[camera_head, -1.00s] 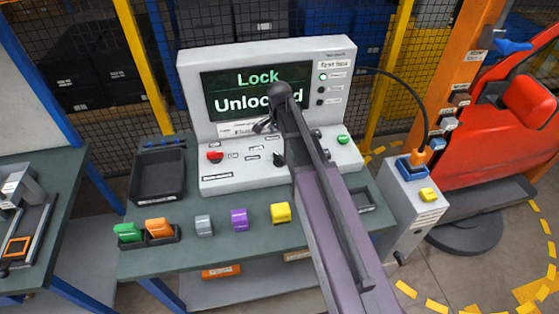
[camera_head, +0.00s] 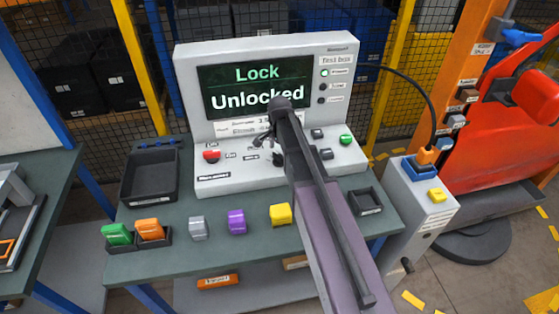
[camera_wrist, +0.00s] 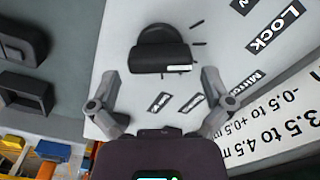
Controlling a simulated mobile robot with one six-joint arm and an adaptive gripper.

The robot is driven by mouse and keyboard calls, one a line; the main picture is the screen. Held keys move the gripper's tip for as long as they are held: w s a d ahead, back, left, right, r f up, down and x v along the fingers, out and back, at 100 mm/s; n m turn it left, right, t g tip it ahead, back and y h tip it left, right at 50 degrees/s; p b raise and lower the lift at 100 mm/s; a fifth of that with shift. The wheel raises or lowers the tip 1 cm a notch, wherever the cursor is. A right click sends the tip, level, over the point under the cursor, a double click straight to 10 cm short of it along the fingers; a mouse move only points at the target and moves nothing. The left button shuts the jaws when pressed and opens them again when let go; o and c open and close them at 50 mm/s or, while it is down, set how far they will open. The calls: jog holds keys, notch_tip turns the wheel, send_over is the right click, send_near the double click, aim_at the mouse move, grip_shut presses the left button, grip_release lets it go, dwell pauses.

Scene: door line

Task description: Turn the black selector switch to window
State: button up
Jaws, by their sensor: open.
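The black selector switch (camera_wrist: 160,50) is a round dark knob with a bar grip and a small white mark at the bar's right end, in the upper middle of the wrist view. Short black tick lines lie to its right. In the head view the switch (camera_head: 279,156) is a small dark knob on the panel, partly beside my arm. My gripper (camera_wrist: 160,76) is open, its two grey fingers on either side of the switch's near edge; I cannot tell if they touch it. In the head view my gripper (camera_head: 266,135) is small and mostly hidden by my arm.
The test box screen (camera_head: 240,88) reads "Lock Unlocked". A red button (camera_head: 211,156) and a green button (camera_head: 346,139) flank the panel. A black tray (camera_head: 150,178) and several coloured blocks sit on the bench. "Lock" (camera_wrist: 274,27) and "Mirror" (camera_wrist: 250,83) labels show near the switch.

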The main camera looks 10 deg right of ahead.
jog(key=shift+f+b, duration=0.75)
jog(key=shift+f, duration=0.25)
jog(key=c, duration=0.8)
